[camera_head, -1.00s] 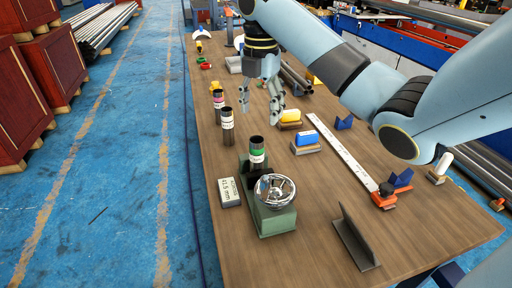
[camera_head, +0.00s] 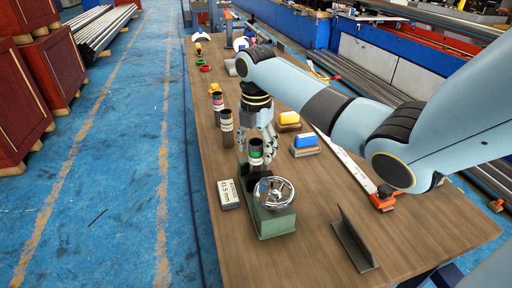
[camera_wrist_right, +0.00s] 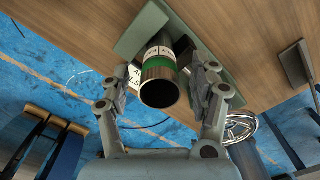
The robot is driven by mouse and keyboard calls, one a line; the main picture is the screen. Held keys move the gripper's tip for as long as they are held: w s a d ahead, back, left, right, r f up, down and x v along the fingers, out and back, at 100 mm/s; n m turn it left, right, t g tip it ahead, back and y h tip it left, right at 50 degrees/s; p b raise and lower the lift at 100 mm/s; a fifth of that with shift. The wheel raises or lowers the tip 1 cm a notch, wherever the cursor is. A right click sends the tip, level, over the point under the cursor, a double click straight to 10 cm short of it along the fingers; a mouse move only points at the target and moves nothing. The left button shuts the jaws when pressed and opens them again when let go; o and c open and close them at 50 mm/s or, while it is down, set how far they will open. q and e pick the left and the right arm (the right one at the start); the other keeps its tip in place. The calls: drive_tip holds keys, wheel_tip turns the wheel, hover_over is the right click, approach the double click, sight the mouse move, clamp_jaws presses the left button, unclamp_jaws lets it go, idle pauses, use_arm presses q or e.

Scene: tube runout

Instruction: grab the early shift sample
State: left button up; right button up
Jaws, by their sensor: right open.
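A dark tube with a green band (camera_head: 256,157) and a white label stands upright in a green fixture with a chrome handwheel (camera_head: 274,194). In the right wrist view, its open end faces me and the green band (camera_wrist_right: 158,62) lies between my finger pads. My right gripper (camera_head: 258,139) is open around or just behind this tube; contact cannot be told. Two more dark labelled tubes stand further back: one with a pink band (camera_head: 217,101) and one with a pale label (camera_head: 226,125). Which tube is the early shift sample cannot be read. My left gripper is not in view.
A marked block (camera_head: 229,194) lies left of the fixture. A blue-topped block (camera_head: 305,142) and a yellow-topped block (camera_head: 288,119) sit right of the gripper. An angle piece (camera_head: 355,240) stands at the front right. The wooden table (camera_head: 215,240) is bare at the front left.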

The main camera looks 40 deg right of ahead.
drive_tip(key=shift+c, duration=0.3)
clamp_jaws()
drive_tip(key=shift+r, duration=0.15)
